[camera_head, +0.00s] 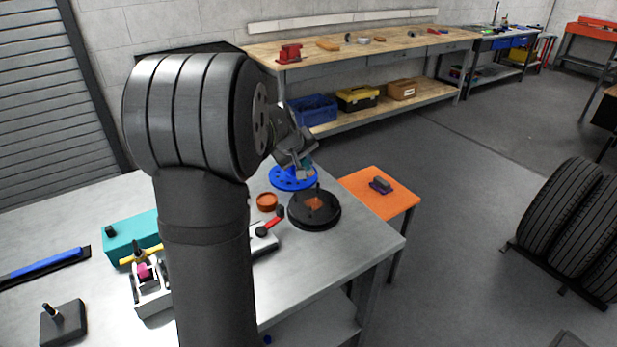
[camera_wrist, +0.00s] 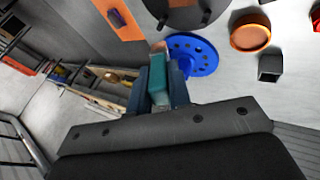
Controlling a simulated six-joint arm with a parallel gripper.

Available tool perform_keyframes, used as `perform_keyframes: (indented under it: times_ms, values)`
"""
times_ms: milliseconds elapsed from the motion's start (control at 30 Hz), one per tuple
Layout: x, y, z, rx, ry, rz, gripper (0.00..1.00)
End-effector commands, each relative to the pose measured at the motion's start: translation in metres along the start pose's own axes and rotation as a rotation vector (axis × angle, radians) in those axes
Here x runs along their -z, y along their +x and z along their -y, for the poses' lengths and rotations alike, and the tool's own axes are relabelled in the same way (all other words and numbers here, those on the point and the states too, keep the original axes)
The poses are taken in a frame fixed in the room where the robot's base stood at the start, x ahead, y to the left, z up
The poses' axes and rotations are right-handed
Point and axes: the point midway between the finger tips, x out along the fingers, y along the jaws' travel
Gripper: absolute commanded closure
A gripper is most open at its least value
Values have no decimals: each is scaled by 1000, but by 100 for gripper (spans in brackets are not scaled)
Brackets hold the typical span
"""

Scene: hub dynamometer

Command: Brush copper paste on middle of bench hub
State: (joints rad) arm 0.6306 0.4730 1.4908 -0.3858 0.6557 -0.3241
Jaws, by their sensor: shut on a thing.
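The bench hub (camera_head: 330,217) is a black disc with upright studs, near the right end of the grey bench. An orange-brown patch (camera_head: 315,203) shows on its middle in the head view. In the wrist view only part of the dark disc (camera_wrist: 190,14) shows, at the top edge. My gripper (camera_head: 303,171) is shut on a teal-handled brush, whose teal part (camera_wrist: 160,84) shows between the fingers (camera_wrist: 160,78) in the wrist view. Its tip (camera_wrist: 158,47) looks brownish. The gripper is over the blue holed disc (camera_head: 284,182), behind the hub. An orange-brown tub (camera_head: 267,202) stands left of the hub.
A red-handled tool (camera_head: 271,223) and a black block (camera_wrist: 271,68) lie near the tub. An orange side table (camera_head: 398,200) with a small dark object (camera_head: 381,185) adjoins the bench. A teal box (camera_head: 125,230) stands at left. Tyres (camera_head: 560,215) stand at right.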

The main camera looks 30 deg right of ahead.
Motion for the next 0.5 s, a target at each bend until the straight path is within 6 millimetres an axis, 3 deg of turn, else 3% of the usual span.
perform_keyframes:
  times_ms: [500]
  values:
    - [-3, 2, 14, 0, 0, -1, 100]
